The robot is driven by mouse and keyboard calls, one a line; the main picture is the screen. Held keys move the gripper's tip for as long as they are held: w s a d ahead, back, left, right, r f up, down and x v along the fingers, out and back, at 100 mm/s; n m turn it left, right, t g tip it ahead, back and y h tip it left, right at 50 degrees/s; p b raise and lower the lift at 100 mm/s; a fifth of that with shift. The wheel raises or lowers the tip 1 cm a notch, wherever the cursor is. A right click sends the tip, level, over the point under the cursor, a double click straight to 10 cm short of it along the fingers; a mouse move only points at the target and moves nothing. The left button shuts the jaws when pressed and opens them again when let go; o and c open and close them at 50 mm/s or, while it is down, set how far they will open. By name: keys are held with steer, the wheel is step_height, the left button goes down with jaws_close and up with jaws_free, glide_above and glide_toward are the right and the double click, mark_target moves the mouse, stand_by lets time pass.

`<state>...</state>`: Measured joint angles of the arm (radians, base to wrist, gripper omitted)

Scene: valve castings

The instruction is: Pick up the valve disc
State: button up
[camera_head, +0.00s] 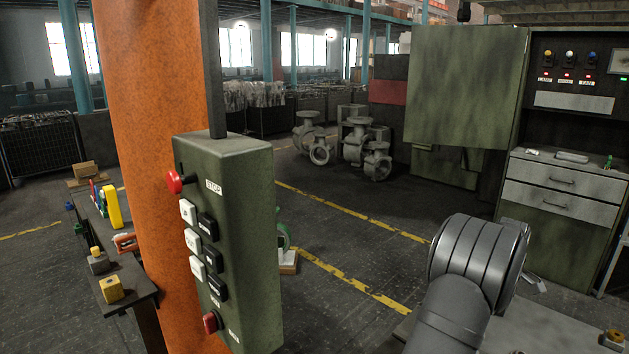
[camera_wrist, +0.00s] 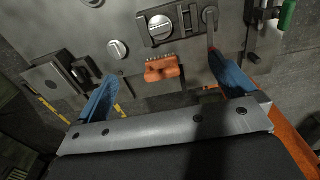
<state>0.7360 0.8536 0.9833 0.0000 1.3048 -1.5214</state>
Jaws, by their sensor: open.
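My gripper (camera_wrist: 163,66) shows in the wrist view with its two blue fingers wide apart, open and empty. Beyond the fingers is a grey metal surface with several round grey parts. The largest round part (camera_wrist: 160,28) has a bar across its face and lies above the gap between the fingertips. A smaller round part (camera_wrist: 117,49) lies to its left, and another (camera_wrist: 209,15) to its right. I cannot tell for sure which of these is the valve disc. In the head view the fingers do not show, and I cannot make out the disc.
An orange brush-like block (camera_wrist: 163,69) appears between the fingertips; its distance is unclear. A green-handled object (camera_wrist: 287,14) is at upper right. In the head view, a green control box (camera_head: 230,230) hangs before an orange column (camera_head: 150,110). Flanged castings (camera_head: 368,145) stand on the floor behind.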

steer(key=c, duration=0.6)
steer(key=shift+o, duration=0.2)
steer(key=s+a+f+m+t+h, duration=0.25)
steer(key=s+a+m, duration=0.3)
steer(key=m, duration=1.15)
steer(key=shift+t+h, duration=0.25)
steer(key=shift+t, duration=0.1)
steer(key=x, duration=1)
steer(key=shift+w+d+f, duration=0.1)
steer(key=shift+d+f, duration=0.05)
steer(key=shift+w+d+x, duration=0.1)
steer(key=shift+d+x, duration=0.05)
steer(key=shift+x, duration=1.4)
steer(key=shift+w+d+x, duration=0.15)
steer(key=shift+x, duration=1.4)
